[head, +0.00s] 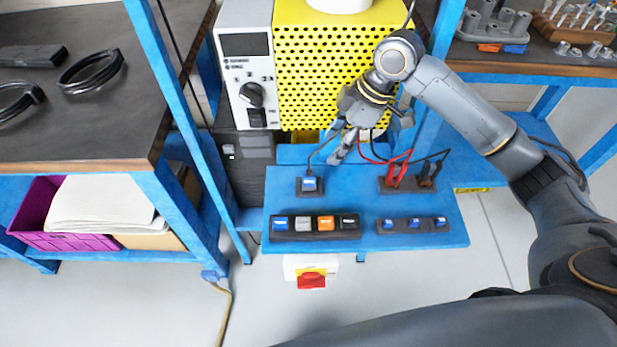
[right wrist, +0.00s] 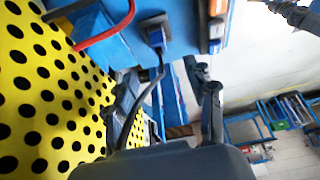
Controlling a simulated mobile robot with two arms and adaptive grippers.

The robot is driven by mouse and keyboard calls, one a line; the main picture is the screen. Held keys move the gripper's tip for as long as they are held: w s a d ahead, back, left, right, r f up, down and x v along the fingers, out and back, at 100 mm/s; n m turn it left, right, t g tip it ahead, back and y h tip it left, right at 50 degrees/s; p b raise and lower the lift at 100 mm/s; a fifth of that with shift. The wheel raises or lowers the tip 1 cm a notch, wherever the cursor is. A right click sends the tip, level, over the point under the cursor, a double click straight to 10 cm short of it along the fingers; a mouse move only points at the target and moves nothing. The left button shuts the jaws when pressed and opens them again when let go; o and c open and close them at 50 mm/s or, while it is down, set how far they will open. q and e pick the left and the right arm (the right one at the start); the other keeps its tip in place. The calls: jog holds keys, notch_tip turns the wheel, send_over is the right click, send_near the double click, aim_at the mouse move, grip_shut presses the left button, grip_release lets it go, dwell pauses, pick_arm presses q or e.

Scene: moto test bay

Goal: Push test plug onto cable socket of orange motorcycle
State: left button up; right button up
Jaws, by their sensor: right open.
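A small black plug with a blue label (head: 310,184) sits in a dark holder on the blue shelf (head: 350,190), with a black cable rising from it. It also shows in the right wrist view (right wrist: 157,37). Which plug is the test plug cannot be told for certain. My right gripper (head: 338,142) is open above the shelf's back edge, behind and to the right of this plug. In the right wrist view its fingers (right wrist: 166,85) are apart, with the cable running near the left one. No orange motorcycle or cable socket is in view. My left gripper is not in view.
A dark strip with several coloured labels (head: 315,226) and one with blue labels (head: 414,224) line the shelf's front. Red and black leads (head: 398,172) stand at right. A yellow perforated cabinet (head: 310,60) is behind. A dark workbench (head: 90,110) stands left.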

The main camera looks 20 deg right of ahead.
aim_at(312, 173)
jog(key=x, duration=0.8)
jog(key=shift+w, duration=0.1)
jog(key=shift+a+f, duration=0.1)
jog(key=shift+f, duration=0.25)
jog(key=shift+w+a+f, duration=0.1)
jog(key=shift+a+f, duration=0.05)
jog(key=shift+f, duration=0.1)
jog(key=x, duration=0.4)
jog(key=shift+w+a+f+p, duration=0.15)
jog(key=shift+f+p, duration=0.1)
jog(key=shift+p, duration=0.15)
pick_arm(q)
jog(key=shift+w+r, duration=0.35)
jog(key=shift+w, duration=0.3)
pick_arm(e)
grip_shut()
